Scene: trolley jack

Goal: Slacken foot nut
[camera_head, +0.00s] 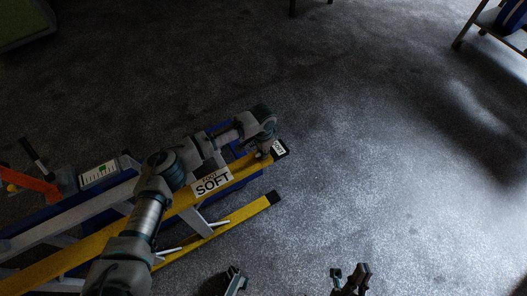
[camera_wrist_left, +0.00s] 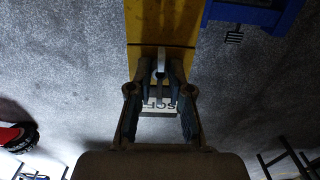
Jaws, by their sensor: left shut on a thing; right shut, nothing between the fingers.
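My left arm reaches across a yellow rail (camera_head: 240,165) with a "SOFT" label (camera_head: 212,182). My left gripper (camera_head: 268,150) is at the rail's far end, by a black end cap (camera_head: 284,153). In the left wrist view my left gripper (camera_wrist_left: 161,75) is shut on a small pale grey piece (camera_wrist_left: 161,60), likely the foot nut, in front of the yellow rail (camera_wrist_left: 160,22). The nut is hidden by the gripper in the head view. My right gripper (camera_head: 350,281) is shut and empty at the bottom edge, apart from the rails.
A second yellow rail (camera_head: 235,218) lies nearer, beside the first. An orange part (camera_head: 35,187) and a level-like gauge (camera_head: 99,174) are at the left. A blue part (camera_wrist_left: 255,14) shows beside the rail. A shelf (camera_head: 490,25) stands far right.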

